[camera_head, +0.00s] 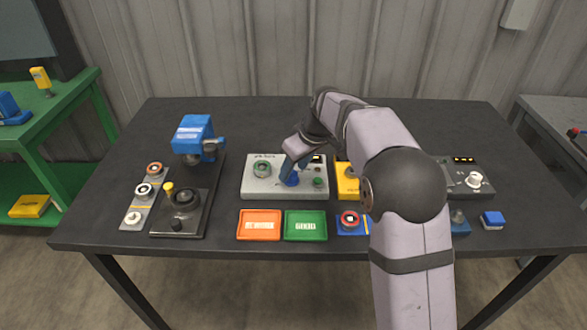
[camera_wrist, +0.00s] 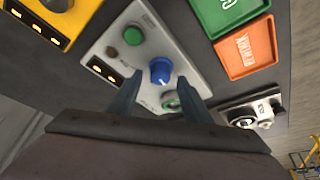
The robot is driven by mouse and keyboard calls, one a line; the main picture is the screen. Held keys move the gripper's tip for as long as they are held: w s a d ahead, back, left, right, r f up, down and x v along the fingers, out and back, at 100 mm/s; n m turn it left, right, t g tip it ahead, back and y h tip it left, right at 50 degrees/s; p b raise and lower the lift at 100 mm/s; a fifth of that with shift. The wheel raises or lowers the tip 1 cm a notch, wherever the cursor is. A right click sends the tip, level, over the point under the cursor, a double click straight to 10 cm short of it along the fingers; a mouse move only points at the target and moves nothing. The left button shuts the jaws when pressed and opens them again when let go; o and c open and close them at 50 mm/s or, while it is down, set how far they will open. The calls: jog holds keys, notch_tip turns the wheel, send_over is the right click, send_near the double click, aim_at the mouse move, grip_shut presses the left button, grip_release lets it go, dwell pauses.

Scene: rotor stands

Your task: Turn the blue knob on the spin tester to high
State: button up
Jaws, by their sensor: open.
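The spin tester (camera_head: 258,190) is a light grey box in the middle of the table. It also fills the centre of the wrist view (camera_wrist: 178,52). Its blue knob (camera_wrist: 161,70) has a small white mark; the setting labels are too small to read. My gripper (camera_wrist: 158,88) is open, with its two fingers apart and the knob showing between and just beyond their tips. I cannot tell whether they touch it. In the head view my gripper (camera_head: 291,176) comes down over the knob and largely hides it.
A green button (camera_wrist: 133,35), a small display (camera_wrist: 103,70) and a green-ringed part (camera_head: 262,169) are on the tester near the knob. An orange tray (camera_head: 259,237) and a green tray (camera_head: 305,238) lie in front. A yellow box (camera_head: 346,184) stands close on the right.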

jog(key=shift+w+a+f, duration=0.2)
jog(key=shift+f, duration=0.4)
jog(key=c, duration=1.1)
